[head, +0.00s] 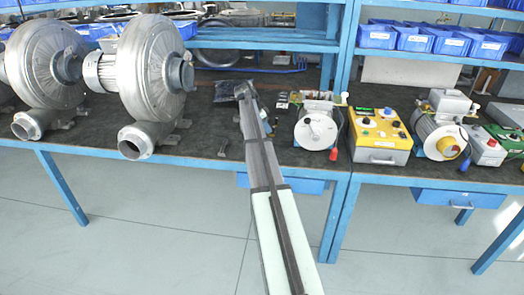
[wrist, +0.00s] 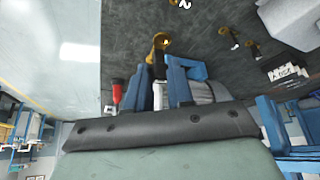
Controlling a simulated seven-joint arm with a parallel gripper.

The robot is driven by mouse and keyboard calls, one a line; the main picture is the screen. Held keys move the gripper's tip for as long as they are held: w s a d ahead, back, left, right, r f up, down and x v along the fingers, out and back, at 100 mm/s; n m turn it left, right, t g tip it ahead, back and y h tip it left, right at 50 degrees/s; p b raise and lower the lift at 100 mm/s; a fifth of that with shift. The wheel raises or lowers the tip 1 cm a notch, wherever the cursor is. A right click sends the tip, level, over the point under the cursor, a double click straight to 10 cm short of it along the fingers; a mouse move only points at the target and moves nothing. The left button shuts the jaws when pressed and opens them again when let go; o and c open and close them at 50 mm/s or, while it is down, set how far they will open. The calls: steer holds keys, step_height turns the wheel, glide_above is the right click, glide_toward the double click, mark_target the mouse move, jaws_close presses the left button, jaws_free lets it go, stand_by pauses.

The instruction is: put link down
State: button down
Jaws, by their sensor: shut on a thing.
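In the wrist view my gripper (wrist: 159,68) has its two blue fingers closed around a small piece with a brass-coloured end (wrist: 160,42), which looks like the link. The brass end sticks out past the fingertips, and the rest is mostly hidden between the fingers. The dark bench top (wrist: 120,35) lies beyond it; I cannot tell whether the piece touches it.
Two grey blowers (head: 150,65) stand on the bench left of my arm. A motor unit (head: 318,130) and a yellow control box (head: 378,137) stand to its right. A small dark object (head: 223,147) lies near the front edge. Blue bins (head: 412,40) fill the shelf behind.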

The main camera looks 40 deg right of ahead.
steer(key=shift+w+d+f+m, duration=0.1)
steer(key=shift+d+f+m, duration=0.1)
steer(key=shift+m, duration=0.2)
steer(key=shift+f, duration=0.3)
step_height(320, 180, down, 9)
steer(key=shift+f, duration=0.35)
steer(key=c, duration=1.3)
jaws_free()
steer(key=shift+o, duration=0.2)
steer(key=shift+r, duration=0.1)
steer(key=shift+r, duration=0.25)
steer(key=v, duration=1.2)
steer(key=shift+w, duration=0.2)
